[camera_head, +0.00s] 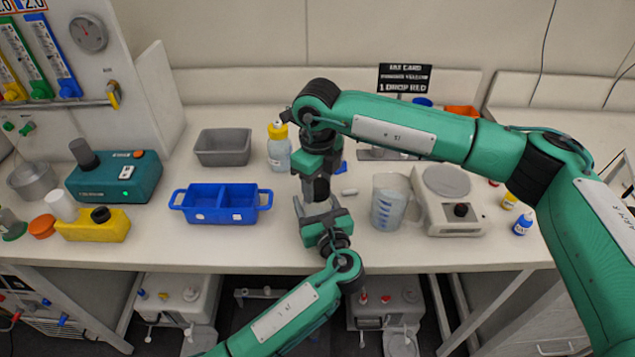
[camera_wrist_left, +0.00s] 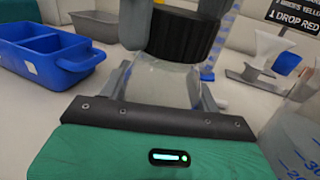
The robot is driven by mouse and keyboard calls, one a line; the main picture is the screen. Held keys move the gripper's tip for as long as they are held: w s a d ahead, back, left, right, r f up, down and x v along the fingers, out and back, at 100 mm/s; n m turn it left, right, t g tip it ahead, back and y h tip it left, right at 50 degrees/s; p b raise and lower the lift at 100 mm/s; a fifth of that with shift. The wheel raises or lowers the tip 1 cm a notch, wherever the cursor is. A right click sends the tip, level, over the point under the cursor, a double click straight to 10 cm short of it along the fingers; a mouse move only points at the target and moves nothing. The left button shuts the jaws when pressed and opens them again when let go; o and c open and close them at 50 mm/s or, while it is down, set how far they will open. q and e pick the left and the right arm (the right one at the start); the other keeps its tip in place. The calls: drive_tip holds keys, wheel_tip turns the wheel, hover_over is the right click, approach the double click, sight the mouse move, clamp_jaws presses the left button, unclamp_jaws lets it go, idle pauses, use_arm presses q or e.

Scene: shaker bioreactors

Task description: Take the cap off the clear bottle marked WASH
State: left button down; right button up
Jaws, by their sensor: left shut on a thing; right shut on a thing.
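A clear bottle (camera_wrist_left: 160,82) with a ribbed black cap (camera_wrist_left: 185,36) stands between the fingers of my left gripper (camera_head: 318,212), which is shut on its body. No WASH marking can be read on it. My right gripper (camera_head: 319,180) comes down from above and is shut on the black cap; its grey fingers flank the cap in the left wrist view. The cap sits at the top of the bottle; whether it is loose cannot be told. In the head view the grippers hide most of the bottle.
A blue two-part tray (camera_head: 221,216) and a grey bin (camera_head: 222,147) stand to the left. A yellow-capped bottle (camera_head: 279,155) is behind. A measuring beaker (camera_head: 388,203) and a balance (camera_head: 447,215) stand close on the right. The bench front (camera_head: 250,262) is clear.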

sight(318, 185)
drive_tip(key=n, duration=0.9)
drive_tip(key=shift+n, duration=0.4)
drive_tip(key=shift+r, duration=0.25)
drive_tip(key=shift+r, duration=0.9)
drive_tip(key=shift+r, duration=2.05)
use_arm(q)
drive_tip(key=shift+c, duration=1.3)
unclamp_jaws()
drive_tip(key=shift+s, duration=0.1)
